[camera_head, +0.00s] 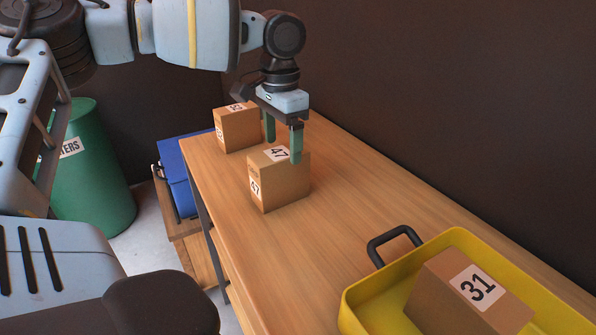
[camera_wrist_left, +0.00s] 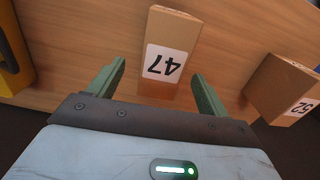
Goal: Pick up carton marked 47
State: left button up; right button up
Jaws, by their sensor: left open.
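The carton marked 47 (camera_head: 280,188) is a brown box standing on the wooden bench, with white labels on its top and side. My left gripper (camera_head: 283,150) is open, with its green fingers pointing down at the carton's top. In the left wrist view the carton (camera_wrist_left: 170,32) shows ahead between the two open fingers (camera_wrist_left: 160,72), its label upside down. The fingers are not closed on it, and whether either one touches it I cannot tell. My right gripper is not in view.
A yellow tray (camera_head: 352,303) with a black handle holds the carton marked 31 (camera_head: 470,298) at front right. A dark wall (camera_head: 450,100) runs along the bench's right side.

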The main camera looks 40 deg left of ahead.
aim_at(280, 172)
pick_arm(q)
jog(key=shift+w+d, duration=0.1)
jog(key=shift+w, duration=0.2)
jog(key=shift+s+f, duration=0.35)
jog(key=shift+f, duration=1)
jog(key=f, duration=0.4)
jog(key=shift+s+a, duration=0.3)
jog(key=shift+a, duration=0.05)
jog(key=shift+f, duration=0.55)
jog(key=c, duration=1.2)
